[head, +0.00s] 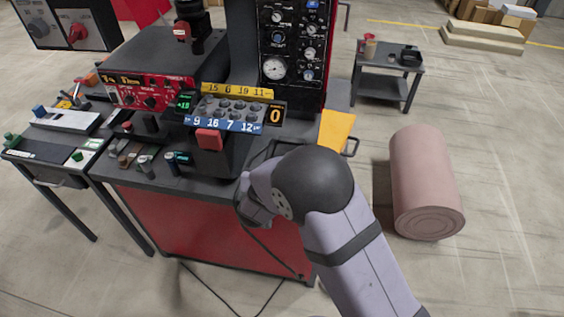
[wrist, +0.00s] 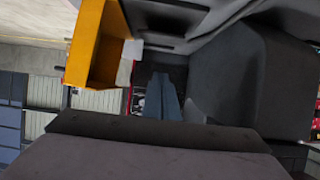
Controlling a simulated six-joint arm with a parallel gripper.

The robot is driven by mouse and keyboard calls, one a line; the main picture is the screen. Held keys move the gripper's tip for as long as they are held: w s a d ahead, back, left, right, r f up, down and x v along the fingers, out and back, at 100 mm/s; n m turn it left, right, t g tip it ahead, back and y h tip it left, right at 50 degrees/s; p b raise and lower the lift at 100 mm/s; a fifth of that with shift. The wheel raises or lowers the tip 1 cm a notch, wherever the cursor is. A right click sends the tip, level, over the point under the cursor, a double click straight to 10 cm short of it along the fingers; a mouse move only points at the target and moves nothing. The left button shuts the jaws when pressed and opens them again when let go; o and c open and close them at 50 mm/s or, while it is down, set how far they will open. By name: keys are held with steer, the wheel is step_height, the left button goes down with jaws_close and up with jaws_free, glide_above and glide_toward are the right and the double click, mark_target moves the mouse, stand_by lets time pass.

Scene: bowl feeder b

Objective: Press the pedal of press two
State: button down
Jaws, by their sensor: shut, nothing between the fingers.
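I cannot make out a foot pedal in either view, nor a label naming press two. A red-fronted machine bench (head: 215,220) stands in the middle of the head view. It carries a dark button console (head: 222,155) with a red block (head: 209,139) on its front and a display reading 0. My gripper is mostly hidden in the head view behind my wrist, at the bench's front right edge. In the wrist view my gripper (wrist: 160,76) shows as two blue-grey fingers, closed together with nothing between them. A large dark block (wrist: 250,80) is right of them.
A yellow bin (head: 336,130) hangs at the bench's right side and shows in the wrist view (wrist: 84,45). A pink roll (head: 425,180) lies on the floor at right. Black cables (head: 222,303) run along the floor in front. A small cart (head: 385,82) stands behind.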

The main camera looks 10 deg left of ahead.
steer(key=shift+w, duration=0.15)
steer(key=p+x, duration=0.3)
steer(key=x, duration=0.7)
steer(key=shift+f, duration=0.1)
steer(key=shift+s+f+p, duration=0.2)
steer(key=shift+f+p, duration=0.05)
steer(key=shift+f, duration=0.25)
steer(key=shift+s+f+p, duration=0.2)
steer(key=shift+f+p, duration=0.05)
steer(key=shift+f, duration=0.3)
steer(key=shift+s+f, duration=0.15)
steer(key=shift+f, duration=0.7)
steer(key=shift+f, duration=0.1)
